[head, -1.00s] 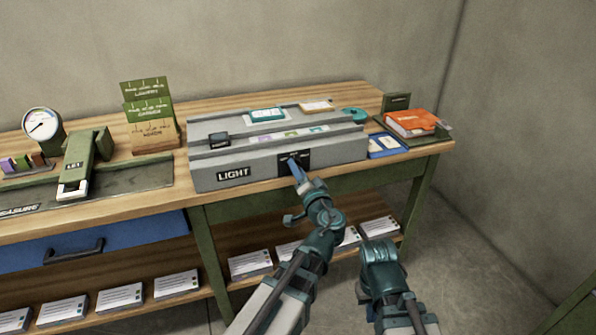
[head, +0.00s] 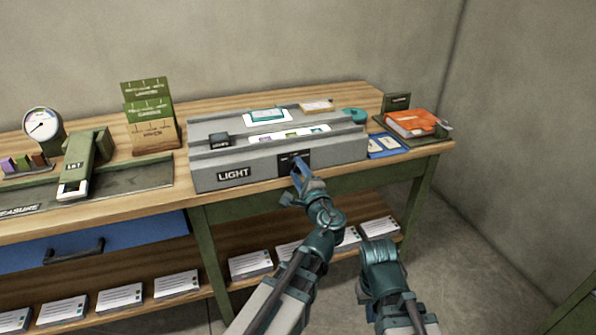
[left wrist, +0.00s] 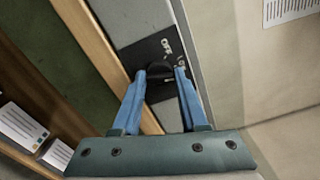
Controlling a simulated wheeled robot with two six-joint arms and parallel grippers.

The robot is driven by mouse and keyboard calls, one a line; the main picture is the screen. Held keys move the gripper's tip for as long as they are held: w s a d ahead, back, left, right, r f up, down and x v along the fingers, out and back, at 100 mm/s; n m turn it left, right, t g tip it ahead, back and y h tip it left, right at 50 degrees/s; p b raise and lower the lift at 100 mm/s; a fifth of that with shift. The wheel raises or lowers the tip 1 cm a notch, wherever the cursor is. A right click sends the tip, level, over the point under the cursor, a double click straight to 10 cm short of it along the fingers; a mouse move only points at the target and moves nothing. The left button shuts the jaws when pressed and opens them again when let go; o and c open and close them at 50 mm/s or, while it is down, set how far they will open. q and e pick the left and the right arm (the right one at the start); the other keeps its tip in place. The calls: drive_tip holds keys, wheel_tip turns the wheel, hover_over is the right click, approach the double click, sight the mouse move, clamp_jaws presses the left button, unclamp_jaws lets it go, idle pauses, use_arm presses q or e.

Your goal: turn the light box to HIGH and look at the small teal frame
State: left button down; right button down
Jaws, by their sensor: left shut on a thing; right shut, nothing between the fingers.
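The grey light box (head: 262,170) stands on the bench with a LIGHT label on its front. Its black switch plate (head: 287,157) is on the front, right of the label. My left gripper (head: 297,168) is at this plate; in the left wrist view its blue fingers (left wrist: 160,76) are shut on a dark knob (left wrist: 159,71). The knob's pointer setting is not readable. The small teal frame (head: 267,114) lies on top of the box on a bright white patch. My right arm shows at lower right; its gripper fingers are not visible.
A strip of small coloured slides (head: 290,135) lies lit on the box. A teal ring-shaped thing (head: 354,115), blue cards (head: 387,145) and an orange book (head: 412,122) are to the right. A dial gauge (head: 42,125) and green stamp-like tool (head: 80,165) stand left.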

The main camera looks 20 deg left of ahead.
use_arm(q)
drive_tip(key=m, duration=0.6)
drive_tip(key=shift+m, duration=0.3)
idle(0.5)
drive_tip(key=shift+c, duration=2.2)
unclamp_jaws()
drive_tip(key=shift+s, duration=0.1)
